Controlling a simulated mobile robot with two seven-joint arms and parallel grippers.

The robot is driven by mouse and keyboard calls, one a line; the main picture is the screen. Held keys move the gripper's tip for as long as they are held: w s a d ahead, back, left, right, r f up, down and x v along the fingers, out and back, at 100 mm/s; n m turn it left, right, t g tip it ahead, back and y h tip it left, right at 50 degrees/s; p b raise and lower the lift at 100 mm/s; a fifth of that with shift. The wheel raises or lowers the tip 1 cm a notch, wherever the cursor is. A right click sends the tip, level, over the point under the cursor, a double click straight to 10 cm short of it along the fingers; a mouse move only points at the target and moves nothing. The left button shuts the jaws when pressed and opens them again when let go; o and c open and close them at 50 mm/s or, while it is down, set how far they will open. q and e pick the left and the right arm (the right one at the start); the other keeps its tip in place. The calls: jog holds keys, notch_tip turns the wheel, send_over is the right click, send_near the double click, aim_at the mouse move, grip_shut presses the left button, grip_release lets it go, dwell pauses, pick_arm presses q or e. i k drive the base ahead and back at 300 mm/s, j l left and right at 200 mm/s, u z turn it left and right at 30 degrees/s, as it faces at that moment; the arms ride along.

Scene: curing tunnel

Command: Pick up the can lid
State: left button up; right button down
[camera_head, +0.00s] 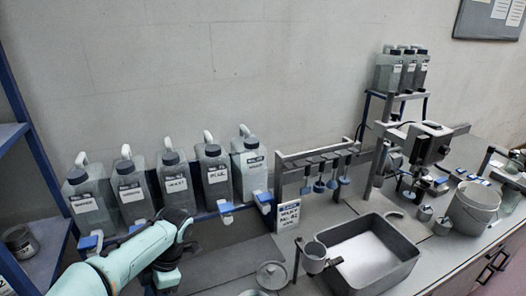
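A round grey metal lid with a small knob on top (271,273) lies flat on the grey bench at the bottom centre of the head view; I take it to be the can lid. My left arm comes in from the lower left, and its dark wrist and gripper (166,278) point down to the left of the lid, apart from it. The fingertips are not clear, so their opening does not show. My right gripper is not in view.
A grey basin (368,253) and a small cup on a stand (314,257) are right of the lid. Several labelled jugs (213,177) line the wall behind. A round rim (253,293) shows at the bottom edge. A bucket (472,207) stands far right.

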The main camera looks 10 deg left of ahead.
aim_at(271, 275)
jog(key=k, duration=1)
